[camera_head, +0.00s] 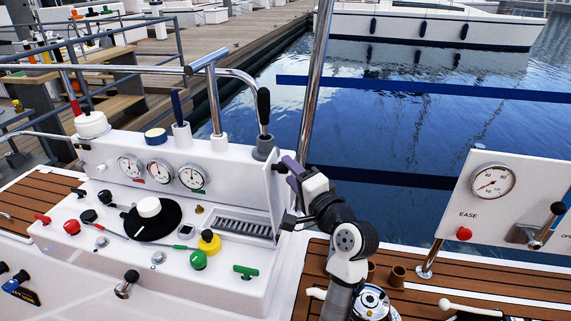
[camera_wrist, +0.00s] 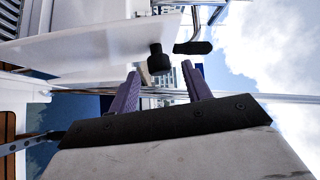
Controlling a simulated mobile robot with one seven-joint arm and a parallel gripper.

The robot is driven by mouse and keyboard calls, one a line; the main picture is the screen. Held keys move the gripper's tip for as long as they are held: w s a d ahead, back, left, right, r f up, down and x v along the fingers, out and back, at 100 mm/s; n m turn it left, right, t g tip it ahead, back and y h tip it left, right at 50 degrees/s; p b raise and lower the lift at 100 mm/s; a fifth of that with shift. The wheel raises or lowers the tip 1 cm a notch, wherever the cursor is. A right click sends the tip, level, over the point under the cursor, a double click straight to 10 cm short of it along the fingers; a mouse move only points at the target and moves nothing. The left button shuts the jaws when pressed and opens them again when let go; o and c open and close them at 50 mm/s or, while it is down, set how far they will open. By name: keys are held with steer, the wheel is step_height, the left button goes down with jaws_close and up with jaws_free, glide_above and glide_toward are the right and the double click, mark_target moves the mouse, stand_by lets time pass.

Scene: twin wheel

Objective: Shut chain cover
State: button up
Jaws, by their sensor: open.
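A thin white upright panel (camera_head: 270,200), which looks like the raised chain cover, stands at the right end of the white console. Beside it is a slatted opening (camera_head: 243,228). A dark knob (camera_head: 281,168) sits at the panel's upper right edge. My gripper (camera_head: 291,168) is just right of the panel and close to the knob. In the wrist view my gripper (camera_wrist: 163,71) has its purple fingers spread, with nothing held between them. The white panel (camera_wrist: 90,45) and black knob (camera_wrist: 159,62) lie just beyond the fingertips; I cannot tell whether they touch.
A black-handled lever (camera_head: 263,106) stands behind the panel. A gauge panel (camera_head: 500,205) stands at the right, with water behind.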

mark_target(288, 170)
steer(key=shift+x, duration=1.6)
jaws_close()
